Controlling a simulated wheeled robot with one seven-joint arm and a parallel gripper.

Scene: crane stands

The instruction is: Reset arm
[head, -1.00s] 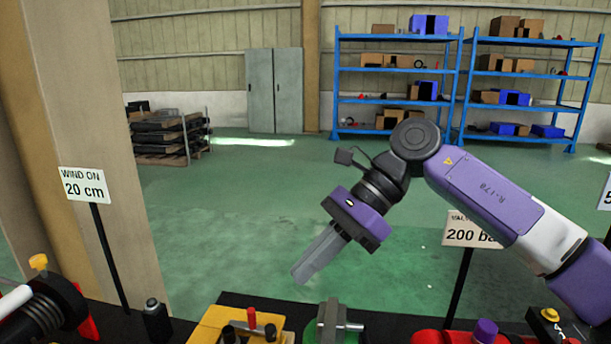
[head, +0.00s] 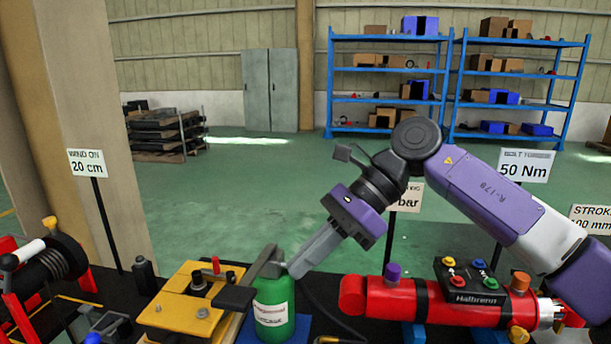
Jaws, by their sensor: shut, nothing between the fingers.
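My arm reaches in from the right, with purple and white links and a black wrist. My gripper (head: 297,268) points down and to the left, its grey fingers shut with nothing between them. In the picture its tips appear next to the grey lever top of a green bottle (head: 273,308). I cannot tell whether they touch it or are only in front of or behind it.
A yellow fixture (head: 195,307) and a black-and-red winch (head: 45,265) stand left on the black bench. A red cylinder (head: 390,300) with coloured buttons lies right. Signs on posts, such as "20 cm" (head: 87,163), rise behind. Blue shelves (head: 333,85) stand far back.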

